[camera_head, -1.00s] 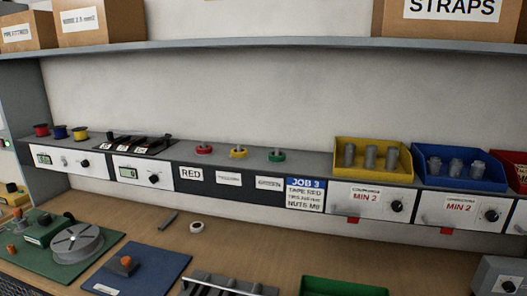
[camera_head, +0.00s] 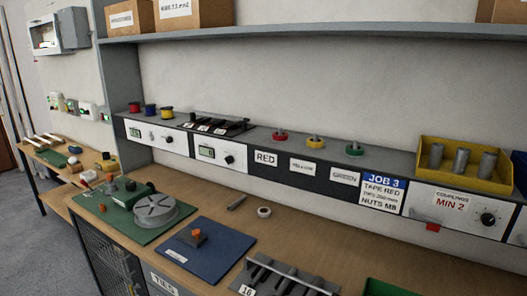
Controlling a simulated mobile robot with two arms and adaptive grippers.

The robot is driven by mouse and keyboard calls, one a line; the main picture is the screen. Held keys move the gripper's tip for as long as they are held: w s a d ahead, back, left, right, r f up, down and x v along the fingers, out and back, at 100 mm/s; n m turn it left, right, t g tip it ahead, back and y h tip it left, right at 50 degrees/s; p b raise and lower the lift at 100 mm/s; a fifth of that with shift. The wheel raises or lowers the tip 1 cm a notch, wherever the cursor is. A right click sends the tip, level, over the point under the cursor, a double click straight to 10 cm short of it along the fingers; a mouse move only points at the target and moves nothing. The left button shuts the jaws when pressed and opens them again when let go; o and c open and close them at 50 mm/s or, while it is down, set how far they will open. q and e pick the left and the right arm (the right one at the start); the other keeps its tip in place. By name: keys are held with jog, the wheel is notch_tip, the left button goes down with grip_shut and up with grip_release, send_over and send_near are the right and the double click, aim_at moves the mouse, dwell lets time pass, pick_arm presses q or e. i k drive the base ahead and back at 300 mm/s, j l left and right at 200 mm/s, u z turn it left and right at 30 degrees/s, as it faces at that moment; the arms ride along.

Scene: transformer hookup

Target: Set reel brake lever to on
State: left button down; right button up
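A grey reel (camera_head: 157,209) lies flat on a green board (camera_head: 112,227) at the left end of the workbench. A dark green block (camera_head: 126,193) with a small black knob (camera_head: 131,185) stands behind and to the left of the reel. A small orange piece (camera_head: 102,208) is at the board's left edge. I cannot tell which of these is the brake lever or how it is set. Neither of my grippers shows in this view.
A blue board (camera_head: 211,247) with an orange knob (camera_head: 197,236) lies right of the reel. A control ledge (camera_head: 320,148) and shelf (camera_head: 300,32) run along the wall. A lower side table stands far left.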

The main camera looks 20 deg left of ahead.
aim_at(83, 183)
jog(key=j+u, duration=0.1)
jog(key=u, duration=0.5)
jog(key=i+j+u, duration=0.85)
jog(key=i+j, duration=0.15)
jog(key=i, duration=0.25)
jog(key=i+j, duration=0.2)
jog(key=i, duration=0.2)
jog(key=u, duration=0.05)
